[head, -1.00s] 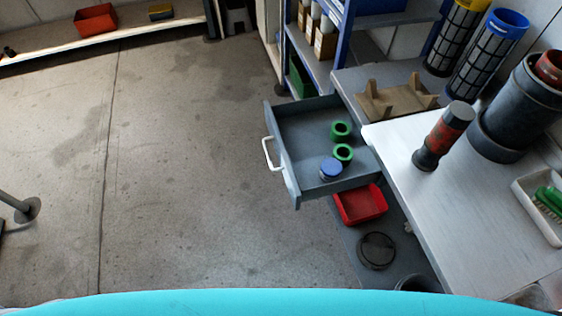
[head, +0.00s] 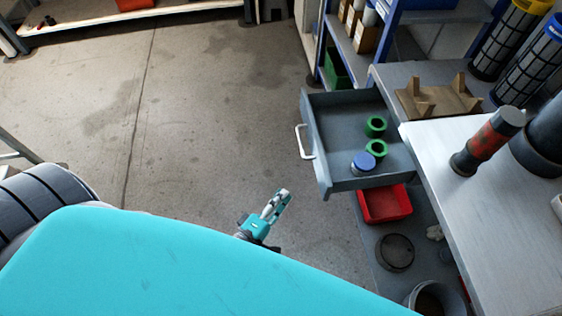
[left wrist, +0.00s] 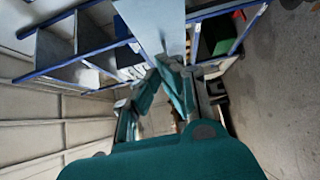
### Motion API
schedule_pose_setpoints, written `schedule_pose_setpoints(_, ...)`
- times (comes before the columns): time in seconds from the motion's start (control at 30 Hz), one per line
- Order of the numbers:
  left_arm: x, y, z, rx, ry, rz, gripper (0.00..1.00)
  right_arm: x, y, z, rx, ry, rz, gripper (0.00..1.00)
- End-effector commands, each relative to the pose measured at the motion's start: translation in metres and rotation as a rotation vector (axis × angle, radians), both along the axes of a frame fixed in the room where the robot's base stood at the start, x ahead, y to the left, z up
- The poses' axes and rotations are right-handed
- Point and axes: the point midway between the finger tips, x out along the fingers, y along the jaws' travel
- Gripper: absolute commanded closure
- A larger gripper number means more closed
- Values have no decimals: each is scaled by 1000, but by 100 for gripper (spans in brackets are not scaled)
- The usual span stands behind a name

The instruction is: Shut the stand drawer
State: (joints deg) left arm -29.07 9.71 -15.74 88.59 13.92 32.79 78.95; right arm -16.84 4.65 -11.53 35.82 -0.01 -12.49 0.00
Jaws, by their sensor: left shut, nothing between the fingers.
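The stand drawer (head: 333,184) is a grey open box pulled out to the left from under the workbench top in the head view. Its white handle (head: 304,142) is on its left-hand front. Two green rings (head: 376,126) and a blue-lidded jar (head: 362,163) sit inside it. My left gripper (head: 281,197) is shut and empty, below and left of the drawer front in the picture, apart from it. In the left wrist view the left gripper's fingers (left wrist: 170,88) show near the middle; I cannot make out the drawer there. My right gripper is not in view.
A red bin (head: 385,205), a dark round lid (head: 395,253) and a bucket (head: 437,300) are below the drawer. A wooden cradle (head: 437,101) and a red-black cylinder (head: 487,140) stand on the workbench (head: 470,215). The floor left of the drawer is clear.

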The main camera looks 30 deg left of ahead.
Motion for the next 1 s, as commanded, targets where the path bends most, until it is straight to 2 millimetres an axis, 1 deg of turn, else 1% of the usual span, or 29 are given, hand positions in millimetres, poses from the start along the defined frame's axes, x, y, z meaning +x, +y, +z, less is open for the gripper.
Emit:
schedule_pose_setpoints(0.03, 14, -2, 3, -1, -3, 1, 100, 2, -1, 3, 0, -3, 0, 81)
schedule_pose_setpoints(0.1, 29, -5, 2, -1, -3, 1, 100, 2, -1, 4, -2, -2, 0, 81)
schedule_pose_setpoints(0.27, 61, -12, 1, 2, -1, 1, 100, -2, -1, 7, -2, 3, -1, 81)
schedule_pose_setpoints(0.3, 66, -17, 1, -1, 1, 0, 100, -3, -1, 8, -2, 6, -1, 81)
schedule_pose_setpoints(0.4, 73, -30, 1, -1, 2, 0, 100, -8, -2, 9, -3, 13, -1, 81)
schedule_pose_setpoints(0.6, 81, -43, -1, 3, 4, 0, 100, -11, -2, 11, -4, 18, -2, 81)
schedule_pose_setpoints(1.0, 82, -45, -1, 4, 2, 0, 100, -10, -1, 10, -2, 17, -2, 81)
